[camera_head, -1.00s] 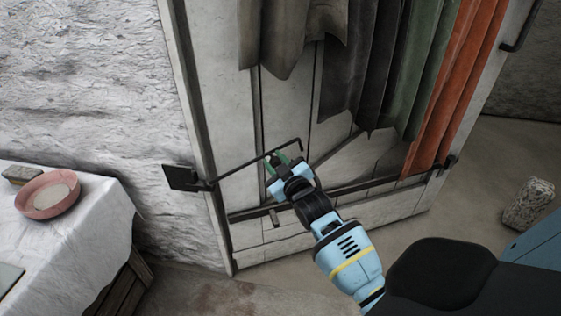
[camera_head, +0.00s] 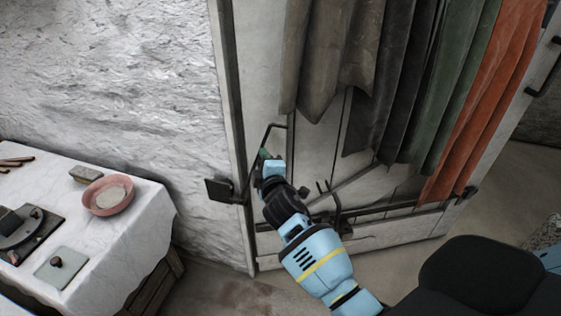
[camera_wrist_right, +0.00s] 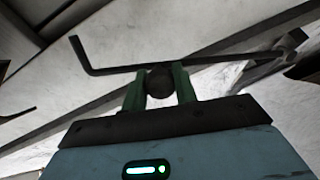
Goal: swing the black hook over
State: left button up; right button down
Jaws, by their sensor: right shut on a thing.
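The black hook (camera_head: 269,133) is a thin rod with a bent free end. It rises steeply from a dark wall plate (camera_head: 220,190) beside the pale plank door. My right gripper (camera_head: 265,156) is shut on the rod between plate and bent end. The right wrist view shows the hook (camera_wrist_right: 105,71) running across beyond my right gripper (camera_wrist_right: 160,90), with its bent tip at the left. A dark round knob (camera_wrist_right: 160,82) sits between the green fingers. A dark upright bracket (camera_head: 335,205) stands low on the door, right of my wrist. My left gripper is out of view.
Grey, green and orange cloths (camera_head: 470,100) hang over the door (camera_head: 315,160). At left is a white-covered table (camera_head: 120,245) with a pink bowl (camera_head: 108,194) and a lidded block. The floor right of the door is partly clear.

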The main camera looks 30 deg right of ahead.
jog(key=w+a+r+n, duration=0.1)
jog(key=a+n, duration=0.3)
jog(key=a, duration=0.4)
jog(key=shift+w+a+n+h, duration=0.3)
jog(key=shift+w+a+n, duration=0.1)
jog(key=shift+w, duration=0.45)
jog(key=c, duration=1.4)
grip_release()
jog(key=shift+o, duration=1.4)
jog(key=shift+r, duration=0.1)
